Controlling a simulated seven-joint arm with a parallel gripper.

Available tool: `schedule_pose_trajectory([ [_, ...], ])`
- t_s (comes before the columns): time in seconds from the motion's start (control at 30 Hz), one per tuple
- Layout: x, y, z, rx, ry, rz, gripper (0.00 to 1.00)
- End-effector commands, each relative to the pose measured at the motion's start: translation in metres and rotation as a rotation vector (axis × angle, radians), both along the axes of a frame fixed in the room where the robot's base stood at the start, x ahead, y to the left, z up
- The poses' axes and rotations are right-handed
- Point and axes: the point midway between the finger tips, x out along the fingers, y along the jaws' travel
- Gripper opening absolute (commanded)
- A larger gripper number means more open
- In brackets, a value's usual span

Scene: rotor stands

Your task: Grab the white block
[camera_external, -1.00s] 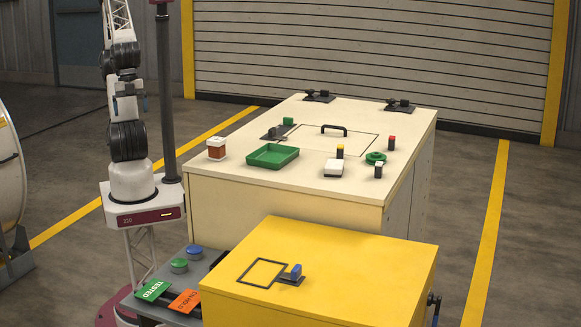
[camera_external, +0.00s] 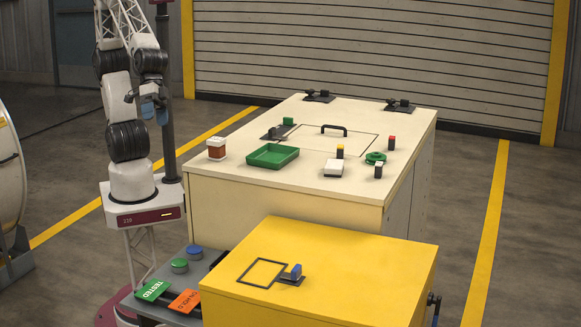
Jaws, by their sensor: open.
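The white block (camera_external: 333,169) lies flat on the cream table top (camera_external: 240,180), right of the green tray and near the front edge. A small black block with a yellow top stands just behind it. My gripper (camera_external: 148,112) has blue fingertips and hangs left of the table, above the floor side. It is open, with nothing seen between its fingers, and is well away from the white block.
A green tray (camera_external: 272,156), a red-and-white block (camera_external: 216,148), a green ring (camera_external: 375,158) and several small capped blocks stand on the table. A black handle (camera_external: 334,129) rises at the back. A lower yellow box (camera_external: 370,260) stands in front.

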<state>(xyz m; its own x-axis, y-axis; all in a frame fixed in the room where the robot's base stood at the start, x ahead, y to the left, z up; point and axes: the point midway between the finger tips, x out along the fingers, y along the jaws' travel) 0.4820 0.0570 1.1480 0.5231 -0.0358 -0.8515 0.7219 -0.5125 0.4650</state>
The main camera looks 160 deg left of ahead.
Motion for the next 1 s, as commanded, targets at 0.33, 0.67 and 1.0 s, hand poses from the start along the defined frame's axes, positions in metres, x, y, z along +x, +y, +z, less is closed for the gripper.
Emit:
schedule_pose_trajectory([
  [0.33,0.101,0.099,-0.014,-0.356,-0.220,0.684,1.00],
  [0.67,0.159,0.224,-0.045,-0.730,-0.494,1.296,1.00],
  [1.0,0.169,0.366,-0.096,-1.143,-0.884,1.833,1.00],
])
